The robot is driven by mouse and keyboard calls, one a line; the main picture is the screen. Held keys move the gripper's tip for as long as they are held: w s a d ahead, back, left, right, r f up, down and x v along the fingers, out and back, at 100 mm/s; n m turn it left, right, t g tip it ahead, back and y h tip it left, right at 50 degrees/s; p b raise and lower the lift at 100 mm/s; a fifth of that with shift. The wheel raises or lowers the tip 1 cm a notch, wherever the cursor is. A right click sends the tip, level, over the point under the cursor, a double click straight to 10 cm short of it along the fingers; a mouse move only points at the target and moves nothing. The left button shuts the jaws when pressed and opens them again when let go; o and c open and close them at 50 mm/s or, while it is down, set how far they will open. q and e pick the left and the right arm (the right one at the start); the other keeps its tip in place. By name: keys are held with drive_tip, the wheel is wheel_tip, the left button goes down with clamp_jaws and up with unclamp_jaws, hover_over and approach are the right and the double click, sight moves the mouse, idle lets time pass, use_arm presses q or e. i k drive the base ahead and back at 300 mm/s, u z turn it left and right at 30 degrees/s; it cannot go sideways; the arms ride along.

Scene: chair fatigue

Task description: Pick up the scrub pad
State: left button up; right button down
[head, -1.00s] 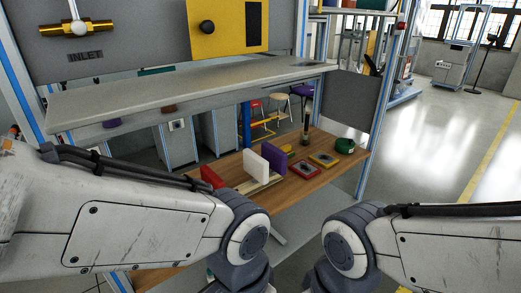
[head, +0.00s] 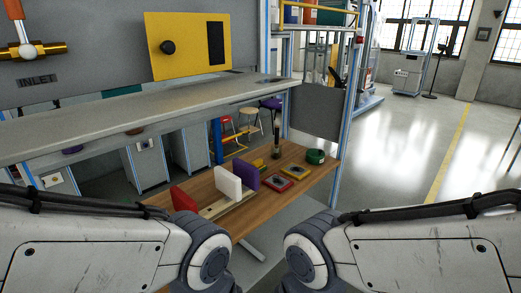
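On the lower wooden shelf (head: 300,187), in the head view, a red block (head: 183,199), a white block (head: 228,186) and a purple block (head: 246,175) stand upright in a row on a pale wooden rack (head: 214,209). These look like pads, but I cannot tell which is the scrub pad. My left arm covers part of the red block's surroundings. Both of my arms show only their links at the bottom left and bottom right; both grippers are out of the picture.
Right of the blocks lie a red-framed item (head: 278,184), a yellow-framed item (head: 299,172), a green roll (head: 315,156) and an upright dark-handled brush (head: 276,140). A grey upper shelf (head: 150,115) overhangs the wooden one. Open floor (head: 410,150) lies to the right.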

sight(258, 164)
drive_tip(key=z, duration=0.55)
drive_tip(key=k, duration=1.3)
drive_tip(key=z, duration=0.85)
drive_tip(key=i, duration=3.2)
drive_tip(key=u, duration=0.85)
drive_tip(key=i, duration=0.95)
drive_tip(key=u, duration=1.75)
drive_tip(key=i, duration=1.05)
drive_tip(key=u, duration=0.35)
